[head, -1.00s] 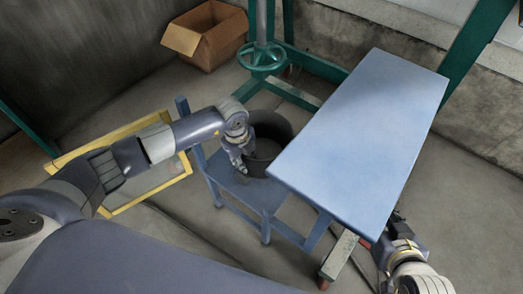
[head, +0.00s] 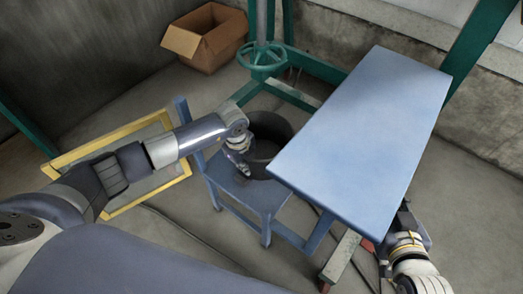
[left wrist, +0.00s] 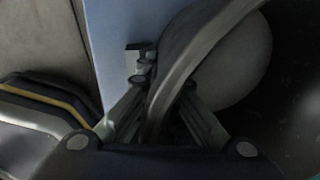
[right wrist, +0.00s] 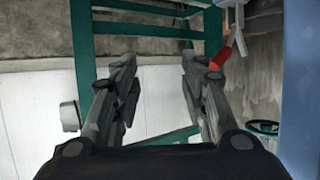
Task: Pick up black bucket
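The black bucket (head: 272,130) stands on the low blue step (head: 262,196) beside the raised blue tabletop, partly hidden by my left arm and the tabletop. My left gripper (head: 243,168) is at the bucket's near left side. In the left wrist view the bucket's rim (left wrist: 182,65) runs between the two fingers (left wrist: 165,92), which are drawn in close on both sides of it and look shut on it. My right gripper (right wrist: 158,80) is open and empty; in the head view it is low at the right, beside the tabletop.
The blue tabletop (head: 365,130) overhangs the bucket's right side. A green frame with a handwheel (head: 262,58) stands behind. A cardboard box (head: 205,38) is at the back, and a yellow-framed panel (head: 160,196) lies under my left arm. Floor at the front is mostly clear.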

